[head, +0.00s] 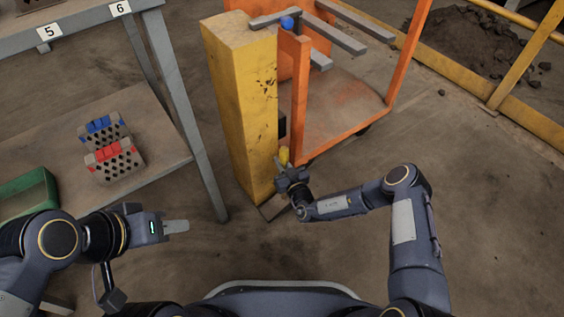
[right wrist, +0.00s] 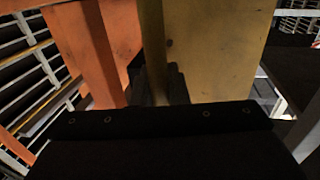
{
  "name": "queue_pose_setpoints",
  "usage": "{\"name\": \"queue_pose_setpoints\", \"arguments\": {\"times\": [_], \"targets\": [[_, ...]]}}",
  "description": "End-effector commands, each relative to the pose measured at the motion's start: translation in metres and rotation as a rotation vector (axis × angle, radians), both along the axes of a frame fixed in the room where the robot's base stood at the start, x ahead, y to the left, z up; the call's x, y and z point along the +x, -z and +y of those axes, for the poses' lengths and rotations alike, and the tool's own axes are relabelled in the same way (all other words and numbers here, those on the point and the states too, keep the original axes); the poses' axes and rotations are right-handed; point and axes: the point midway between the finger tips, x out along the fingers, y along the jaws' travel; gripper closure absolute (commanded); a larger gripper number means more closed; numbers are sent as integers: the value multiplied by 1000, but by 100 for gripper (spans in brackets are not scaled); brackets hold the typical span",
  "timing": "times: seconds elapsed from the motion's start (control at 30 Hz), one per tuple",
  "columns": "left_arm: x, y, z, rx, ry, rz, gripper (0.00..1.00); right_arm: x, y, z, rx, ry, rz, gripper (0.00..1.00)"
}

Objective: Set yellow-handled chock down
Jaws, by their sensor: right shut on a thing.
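My right gripper (head: 285,170) is low beside the yellow post, shut on the yellow handle (head: 284,155) of the chock. The handle's top stands out above the fingers. In the right wrist view the handle (right wrist: 153,45) rises upright in front of the camera, with a dark part (right wrist: 160,88) at its lower end. A dark flat piece (head: 273,207) lies at the post's foot below the gripper; I cannot tell whether it is the chock's body. Whether the chock touches the floor is hidden. My left gripper (head: 176,227) is at the lower left, apart from everything; its finger gap does not show.
The yellow post (head: 238,110) stands just left of my right gripper. An orange cart (head: 345,105) with grey bars is behind it. A workbench (head: 150,150) with hollow bricks (head: 112,160) and a green bin (head: 28,192) is at left.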

Motion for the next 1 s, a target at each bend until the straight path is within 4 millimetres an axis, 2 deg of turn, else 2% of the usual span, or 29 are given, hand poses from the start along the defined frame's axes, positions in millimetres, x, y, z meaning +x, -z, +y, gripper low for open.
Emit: {"name": "queue_pose_setpoints", "arguments": {"times": [0.03, 0.07, 0.2, 0.57, 0.67, 1.0], "targets": [[0, 3, 0, 0, 0, 0, 64, 1, 1, 0, 3, 1, -5, 100], [0, 2, 0, 0, 0, 0, 64, 0, 2, 0, 0, 0, 1, 83], [0, 2, 0, 0, 0, 0, 64, 0, 2, 0, 0, 0, 1, 65], [0, -4, 0, 0, 0, 0, 64, 0, -4, 0, -1, -1, 0, 64], [0, -8, 0, 0, 0, 0, 64, -11, -2, -6, 1, -1, 6, 64], [0, -33, 0, 0, 0, 0, 64, -77, -3, -36, 3, 3, 8, 64]]}}
